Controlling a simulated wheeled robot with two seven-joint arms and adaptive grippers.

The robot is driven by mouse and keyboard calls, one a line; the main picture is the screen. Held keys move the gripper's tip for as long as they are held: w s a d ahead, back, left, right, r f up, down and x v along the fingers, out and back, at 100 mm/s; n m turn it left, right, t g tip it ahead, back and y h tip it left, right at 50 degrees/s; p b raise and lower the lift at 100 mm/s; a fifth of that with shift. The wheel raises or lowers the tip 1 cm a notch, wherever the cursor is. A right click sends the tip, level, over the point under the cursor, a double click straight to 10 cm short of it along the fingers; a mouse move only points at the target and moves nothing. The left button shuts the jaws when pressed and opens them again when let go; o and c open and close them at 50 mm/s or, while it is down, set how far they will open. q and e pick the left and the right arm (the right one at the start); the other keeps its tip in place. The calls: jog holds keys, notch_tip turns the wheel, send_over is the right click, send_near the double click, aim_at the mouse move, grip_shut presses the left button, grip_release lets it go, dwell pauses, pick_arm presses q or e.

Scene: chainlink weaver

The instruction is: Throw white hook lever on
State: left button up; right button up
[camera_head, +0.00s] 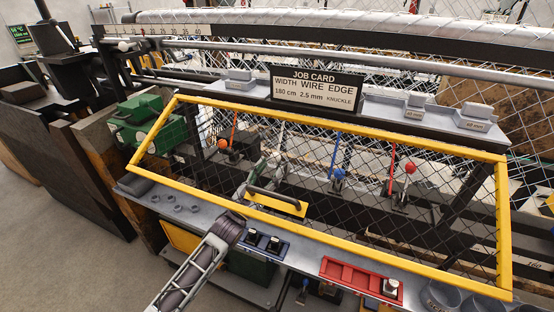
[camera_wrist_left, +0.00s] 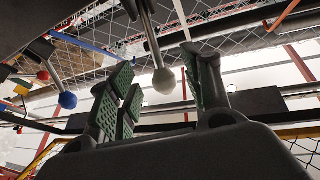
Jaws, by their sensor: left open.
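The white hook lever (camera_head: 282,134) rises behind the wire mesh, left of centre in the head view. In the left wrist view its white ball (camera_wrist_left: 164,81) hangs on a metal rod between the two green-padded fingers of my left gripper (camera_wrist_left: 160,98). The fingers are apart, with space visible on both sides of the ball; contact does not show. In the head view my left gripper (camera_head: 266,172) is at the lower end of the white lever and hides its ball. My right gripper is not in view.
A yellow-framed mesh guard (camera_head: 400,268) spans the bench. The orange lever's ball (camera_head: 222,144) is left; the blue ball (camera_head: 338,174) and red ball (camera_head: 410,167) are right. A job card (camera_head: 317,88) stands above. A red tray (camera_head: 350,278) lies on the front ledge.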

pick_arm(q)
jog(key=shift+p+x, duration=0.35)
jog(key=shift+x, duration=1.9)
grip_shut()
